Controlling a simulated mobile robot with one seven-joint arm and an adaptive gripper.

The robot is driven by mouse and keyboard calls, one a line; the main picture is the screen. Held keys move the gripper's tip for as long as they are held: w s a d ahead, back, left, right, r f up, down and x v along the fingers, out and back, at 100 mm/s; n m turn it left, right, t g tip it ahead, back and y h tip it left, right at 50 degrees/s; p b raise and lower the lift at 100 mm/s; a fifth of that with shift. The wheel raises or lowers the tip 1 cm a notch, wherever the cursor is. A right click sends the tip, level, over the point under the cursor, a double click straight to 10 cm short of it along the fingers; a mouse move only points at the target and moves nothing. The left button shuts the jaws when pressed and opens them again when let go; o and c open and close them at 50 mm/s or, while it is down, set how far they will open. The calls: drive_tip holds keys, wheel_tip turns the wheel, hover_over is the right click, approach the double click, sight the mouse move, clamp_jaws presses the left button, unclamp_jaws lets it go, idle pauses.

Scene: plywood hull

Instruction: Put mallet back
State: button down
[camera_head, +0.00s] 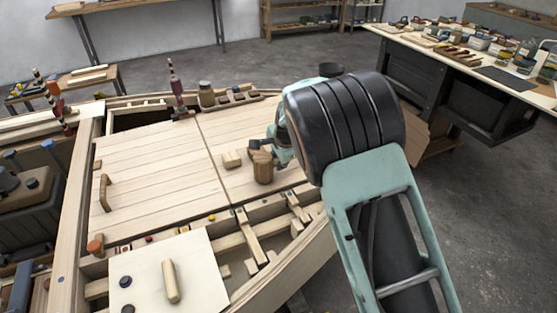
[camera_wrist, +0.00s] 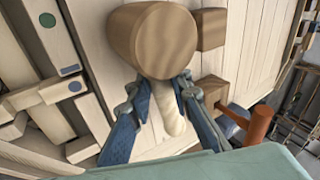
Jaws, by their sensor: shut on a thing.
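The mallet shows in the wrist view as a large round brown wooden head (camera_wrist: 150,38) with a pale handle (camera_wrist: 172,115). My gripper (camera_wrist: 165,88) is shut on the mallet, its blue fingers on either side of the handle just by the head. In the head view the mallet's brown head (camera_head: 263,168) is over the right part of the plank deck, below my gripper (camera_head: 262,148). My gripper and arm hide part of the mallet there. I cannot tell whether the head touches the deck.
A small wooden block (camera_head: 232,159) lies on the deck left of the mallet. A brown jar (camera_head: 206,94) and a wooden rack (camera_head: 238,97) stand at the deck's far edge. A pale panel (camera_head: 205,257) bears a wooden cylinder (camera_head: 171,281). The left deck planks (camera_head: 155,180) are mostly clear.

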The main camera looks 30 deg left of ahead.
drive_tip(key=shift+f, duration=0.2)
drive_tip(key=c, duration=1.7)
unclamp_jaws()
drive_tip(key=v, duration=1.2)
